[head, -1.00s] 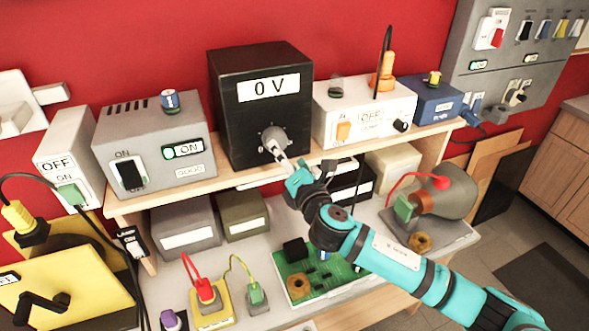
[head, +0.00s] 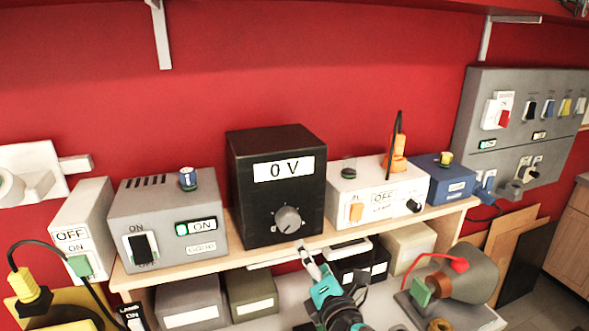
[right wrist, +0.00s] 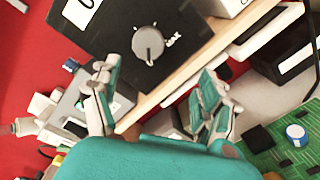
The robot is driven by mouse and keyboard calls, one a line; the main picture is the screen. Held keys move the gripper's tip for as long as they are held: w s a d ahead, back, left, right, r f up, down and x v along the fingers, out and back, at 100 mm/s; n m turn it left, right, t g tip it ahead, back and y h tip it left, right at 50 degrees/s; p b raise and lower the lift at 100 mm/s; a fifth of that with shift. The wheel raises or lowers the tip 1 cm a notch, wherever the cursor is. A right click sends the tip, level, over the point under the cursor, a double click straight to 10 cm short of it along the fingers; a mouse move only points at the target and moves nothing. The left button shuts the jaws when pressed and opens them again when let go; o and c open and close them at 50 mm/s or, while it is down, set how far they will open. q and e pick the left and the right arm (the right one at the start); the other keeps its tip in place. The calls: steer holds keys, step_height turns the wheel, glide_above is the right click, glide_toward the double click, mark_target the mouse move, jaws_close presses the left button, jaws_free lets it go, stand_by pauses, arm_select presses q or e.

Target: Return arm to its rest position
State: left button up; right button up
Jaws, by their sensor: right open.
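My right gripper (head: 312,263) is teal and grey and shows at the bottom centre of the head view, just below the shelf edge. In the right wrist view its two fingers (right wrist: 160,100) are spread apart with nothing between them. The black box (head: 276,190) with a "0 V" display stands on the shelf above it. The box's grey knob (head: 288,219) is clear of the fingers; the knob also shows beyond them in the right wrist view (right wrist: 148,44). My left gripper is not in view.
A grey motor (head: 468,275) with a red lead stands at lower right. A green circuit board (right wrist: 288,140) lies below the shelf.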

steer(key=s+d+f+m+g+h, duration=0.4)
steer(key=s+d+f+m+g, duration=0.3)
steer(key=s+f+m, duration=0.6)
steer(key=s+d+f+m+g, duration=0.2)
steer(key=s+d+f+m, duration=0.15)
steer(key=s, duration=0.25)
steer(key=s+d+f+m+g, duration=0.2)
steer(key=s+m, duration=0.2)
steer(key=s, duration=0.3)
steer(key=s+d+f+m+g, duration=0.2)
steer(key=s+d+f+m, duration=0.15)
steer(key=s, duration=0.25)
step_height(320, 180, down, 33)
steer(key=s+g+b, duration=0.2)
steer(key=b, duration=0.6)
steer(key=s+d+f+b, duration=0.1)
steer(key=s+f+b, duration=0.2)
steer(key=s+f, duration=0.5)
steer(key=s+d+f+b, duration=0.1)
steer(key=s+f+b, duration=0.2)
steer(key=s+f, duration=0.6)
step_height(320, 180, down, 6)
steer(key=shift+d+r+g+h, duration=0.25)
steer(key=shift+d+g+h, duration=0.15)
